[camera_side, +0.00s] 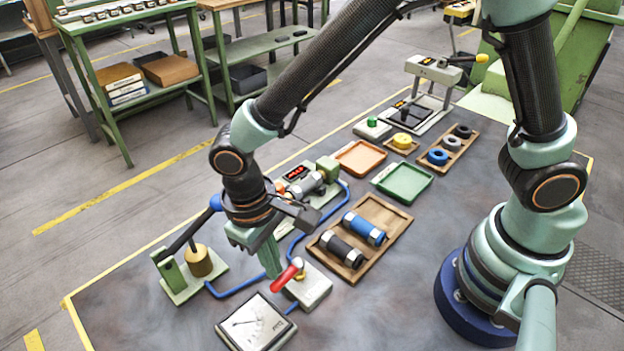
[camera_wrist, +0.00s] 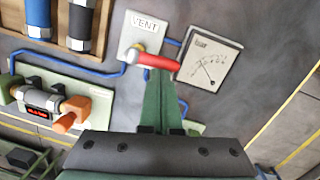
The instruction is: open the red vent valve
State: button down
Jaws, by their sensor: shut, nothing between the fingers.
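The red vent valve handle (camera_side: 286,278) is a short red lever on a pale block (camera_side: 313,287). In the wrist view the handle (camera_wrist: 157,62) points right from its pivot, toward the gauge, beside a plate marked VENT (camera_wrist: 144,24). My gripper (camera_side: 273,268) points down with green fingers shut and empty, close beside the handle. In the wrist view the fingertips (camera_wrist: 160,75) are at the handle's near side; I cannot tell whether they touch it.
A bar gauge (camera_side: 255,322) sits beside the valve. A wooden tray (camera_side: 392,217) with black and blue cylinders lies on the other side. A blue hose (camera_side: 232,291) runs along the table. A hand pump (camera_side: 197,265) stands at left.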

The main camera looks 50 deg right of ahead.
jog(key=s+n, duration=0.1)
jog(key=n, duration=0.1)
jog(key=s+n, duration=0.1)
jog(key=n, duration=0.2)
jog(key=shift+s, duration=0.1)
jog(key=n, duration=0.1)
jog(key=s+n, duration=0.1)
jog(key=n, duration=0.3)
jog(key=shift+s+d, duration=0.35)
jog(key=shift+d, duration=0.05)
jog(key=shift+f+n, duration=0.1)
jog(key=shift+n, duration=0.2)
dwell(0.9)
jog(key=shift+d, duration=0.1)
